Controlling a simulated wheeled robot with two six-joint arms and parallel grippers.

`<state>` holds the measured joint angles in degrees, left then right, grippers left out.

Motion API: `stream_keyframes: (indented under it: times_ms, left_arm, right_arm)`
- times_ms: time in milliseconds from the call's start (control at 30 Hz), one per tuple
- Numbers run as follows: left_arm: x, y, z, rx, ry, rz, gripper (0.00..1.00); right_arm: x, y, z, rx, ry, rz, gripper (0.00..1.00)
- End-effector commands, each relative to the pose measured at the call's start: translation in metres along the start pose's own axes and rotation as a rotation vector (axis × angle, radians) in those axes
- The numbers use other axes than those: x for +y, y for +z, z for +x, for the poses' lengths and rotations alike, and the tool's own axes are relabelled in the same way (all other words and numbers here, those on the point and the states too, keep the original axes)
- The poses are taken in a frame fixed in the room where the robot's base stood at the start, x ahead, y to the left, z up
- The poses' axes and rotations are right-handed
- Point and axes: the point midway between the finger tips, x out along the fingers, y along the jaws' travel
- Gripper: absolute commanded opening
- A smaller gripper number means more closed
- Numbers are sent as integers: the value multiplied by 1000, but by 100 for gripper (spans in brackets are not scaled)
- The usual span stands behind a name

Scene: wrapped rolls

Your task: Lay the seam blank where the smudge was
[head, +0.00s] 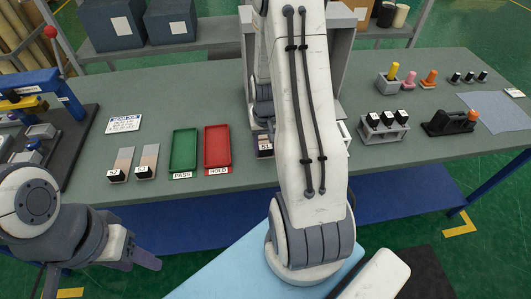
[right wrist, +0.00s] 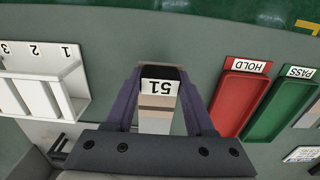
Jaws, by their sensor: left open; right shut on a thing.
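My right gripper (right wrist: 160,75) is shut on a blank labelled 51 (right wrist: 157,88), which has a black end and pale and brown bands. In the head view my right arm covers most of this gripper, and the blank (head: 265,146) shows at the arm's left edge. I cannot tell whether it touches the table. Two similar banded blanks (head: 121,163) (head: 147,160) lie side by side left of the green tray. No smudge can be made out. My left gripper (head: 136,257) is open and empty, in front of the table's front edge.
A green PASS tray (head: 184,150) and a red HOLD tray (head: 217,147) look empty. A white card (head: 124,124) lies behind the blanks. A white numbered rack (right wrist: 42,90) stands beside the right gripper. Stamps and holders (head: 384,126) occupy the table's right.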

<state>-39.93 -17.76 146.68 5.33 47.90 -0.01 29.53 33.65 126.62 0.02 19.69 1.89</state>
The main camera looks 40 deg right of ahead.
Motion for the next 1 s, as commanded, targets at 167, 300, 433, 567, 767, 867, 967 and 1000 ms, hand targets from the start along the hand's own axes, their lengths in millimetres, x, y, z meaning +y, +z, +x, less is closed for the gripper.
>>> stream_keyframes:
  times_ms: [167,300,433,567,767,867,967,1000]
  left_arm:
    - [0,0,-4,0,0,0,50]
    - [1,0,-9,0,0,0,50]
    - [1,0,-10,0,0,-1,50]
    - [1,0,-9,0,0,-1,50]
    - [0,0,-7,0,0,0,50]
    - [0,0,-7,0,0,0,50]
    - [0,0,-7,0,0,0,50]
    - [0,0,-7,0,0,0,50]
  right_arm:
    - [-1,-3,13,-6,0,0,0]
    - [0,-3,33,-5,0,0,0]
    - [0,-4,42,-1,0,0,0]
    - [-1,-4,43,1,0,0,0]
    - [-1,-4,46,0,0,0,0]
    - [-1,-4,46,0,0,0,77]
    - [0,-4,46,0,0,0,84]
    - [0,-4,46,0,0,0,84]
